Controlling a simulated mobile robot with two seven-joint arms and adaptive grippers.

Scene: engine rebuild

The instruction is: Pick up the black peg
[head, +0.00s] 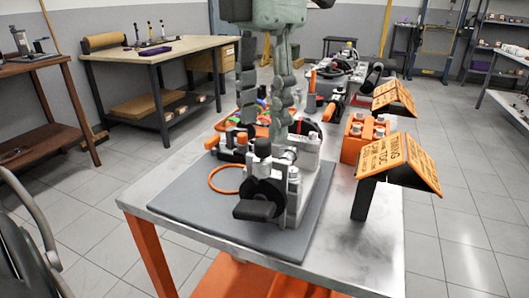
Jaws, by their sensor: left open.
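My left gripper (263,120) comes in from the top, pointing down over the workbench, with its two grey-green fingers spread apart and nothing seen between them. Just below the fingertips, a short black upright piece with a rounded top (262,148) stands at the grey engine assembly (294,190); it looks like the black peg, but I cannot be sure. The right finger hides part of the assembly behind it. Contact between the fingers and the black piece cannot be made out. My right gripper is not in view.
The engine assembly, with a black lever (255,210) in front, stands on a grey mat (200,205). An orange ring (224,190) lies beside it. An orange block (356,145) and tilted orange signs (400,158) stand to the right. The metal bench's front right (365,255) is clear.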

